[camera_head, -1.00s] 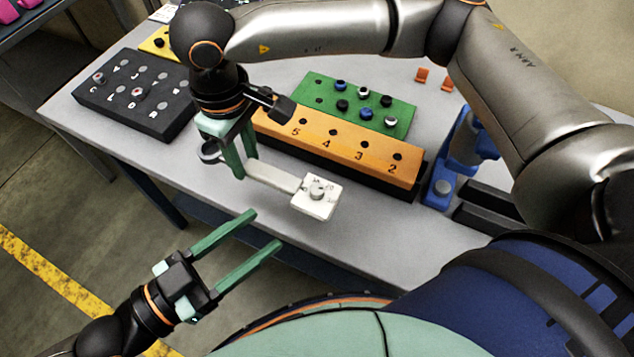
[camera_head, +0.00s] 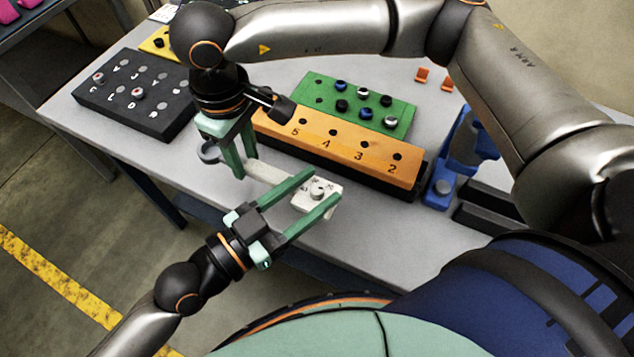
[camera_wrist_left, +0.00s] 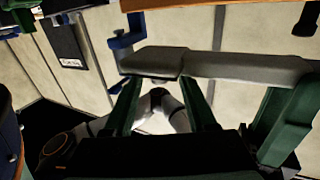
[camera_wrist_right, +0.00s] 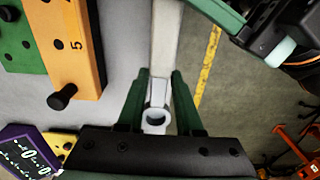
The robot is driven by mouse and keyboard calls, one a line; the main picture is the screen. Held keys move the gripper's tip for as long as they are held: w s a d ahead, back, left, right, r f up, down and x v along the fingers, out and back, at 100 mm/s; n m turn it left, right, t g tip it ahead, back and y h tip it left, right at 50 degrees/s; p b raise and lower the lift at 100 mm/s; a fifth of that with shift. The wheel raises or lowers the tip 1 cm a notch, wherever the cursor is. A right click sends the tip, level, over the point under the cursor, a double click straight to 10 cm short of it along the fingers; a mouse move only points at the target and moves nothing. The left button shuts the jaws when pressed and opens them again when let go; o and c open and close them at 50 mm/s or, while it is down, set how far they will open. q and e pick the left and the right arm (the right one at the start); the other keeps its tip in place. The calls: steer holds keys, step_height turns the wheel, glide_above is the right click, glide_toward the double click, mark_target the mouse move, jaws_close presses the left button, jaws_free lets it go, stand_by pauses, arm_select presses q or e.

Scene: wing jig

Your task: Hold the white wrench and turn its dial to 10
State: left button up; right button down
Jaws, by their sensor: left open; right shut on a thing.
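The white wrench (camera_head: 268,173) is held level above the front of the table. Its square head carries a round grey dial (camera_head: 318,192); the small marks around it are too small to read. My right gripper (camera_head: 245,167) is shut on the wrench's handle; in the right wrist view the handle (camera_wrist_right: 165,45) runs between the fingers, with its ring end (camera_wrist_right: 157,119) close to the palm. My left gripper (camera_head: 325,186) is open, its green fingers on either side of the head and dial. In the left wrist view the wrench (camera_wrist_left: 225,66) lies across beyond the fingertips (camera_wrist_left: 163,88); contact is unclear.
An orange block (camera_head: 345,147) with numbered holes stands just behind the wrench head. Behind it is a green block (camera_head: 316,87) with several knobs. A black lettered block (camera_head: 150,118) sits at the left and a blue stand (camera_head: 440,188) at the right.

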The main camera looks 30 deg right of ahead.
arm_select(q)
steer(key=shift+w+d, duration=0.15)
steer(key=shift+d, duration=0.4)
jaws_close()
stand_by(0.4)
